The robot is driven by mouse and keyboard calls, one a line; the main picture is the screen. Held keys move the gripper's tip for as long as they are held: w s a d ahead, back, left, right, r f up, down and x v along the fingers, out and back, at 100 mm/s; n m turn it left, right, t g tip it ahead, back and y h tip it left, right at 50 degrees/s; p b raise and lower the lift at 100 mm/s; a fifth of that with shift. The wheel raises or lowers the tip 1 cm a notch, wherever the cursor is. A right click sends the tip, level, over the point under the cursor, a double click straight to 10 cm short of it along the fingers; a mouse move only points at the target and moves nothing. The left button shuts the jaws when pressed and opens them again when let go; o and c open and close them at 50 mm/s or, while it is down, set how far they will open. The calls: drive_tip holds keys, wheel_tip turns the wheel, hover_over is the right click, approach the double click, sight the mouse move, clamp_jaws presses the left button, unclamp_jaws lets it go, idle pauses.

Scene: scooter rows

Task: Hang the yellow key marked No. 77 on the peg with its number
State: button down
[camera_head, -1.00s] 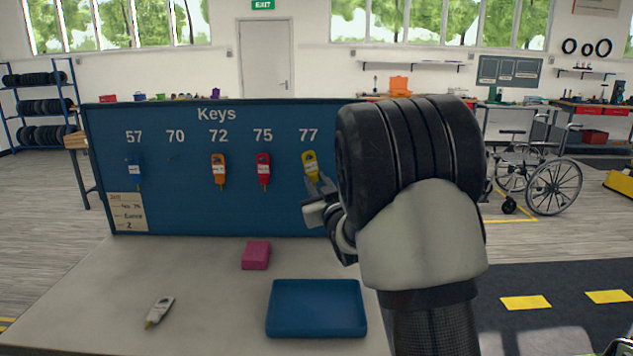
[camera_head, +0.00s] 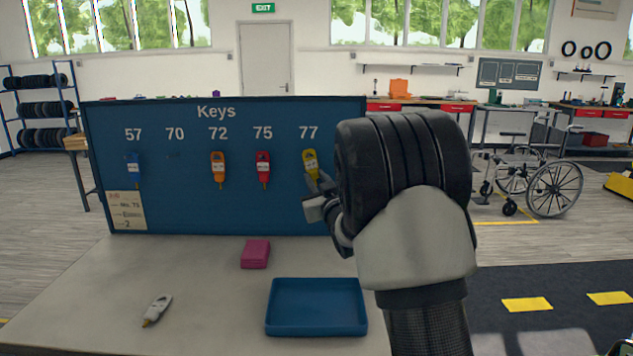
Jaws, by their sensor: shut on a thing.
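The yellow key (camera_head: 311,160) is at the blue key board (camera_head: 190,205), just below the printed number 77 (camera_head: 309,132). My gripper (camera_head: 318,184) is shut on the key's lower part, at the right side of the board. The key hangs upright, tag end up. The peg is hidden behind the key's tag, so I cannot tell whether the key's hole is around it. My arm covers the right edge of the board.
A blue key (camera_head: 133,168), an orange key (camera_head: 218,168) and a red key (camera_head: 263,168) hang under 57, 72 and 75. The place under 70 has no key. A white key (camera_head: 156,309), a pink box (camera_head: 255,254) and a blue tray (camera_head: 316,283) are on the table (camera_head: 215,315).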

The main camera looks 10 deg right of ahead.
idle(0.4)
drive_tip(key=c, duration=1.5)
unclamp_jaws()
drive_tip(key=shift+o, duration=0.2)
drive_tip(key=shift+s, duration=0.1)
drive_tip(key=s+a+f+m+g+h, duration=0.2)
drive_tip(key=s+g, duration=0.5)
drive_tip(key=s, duration=1.7)
drive_tip(key=s+a+f+m+g, duration=0.1)
drive_tip(key=s+f+g, duration=0.4)
drive_tip(key=s, duration=1.9)
wheel_tip(320, 180, up, 22)
drive_tip(key=w+g+p, duration=0.1)
drive_tip(key=p, duration=2)
drive_tip(key=shift+d+r+g, duration=0.2)
drive_tip(key=shift+d+g, duration=0.05)
drive_tip(key=shift+g, duration=0.05)
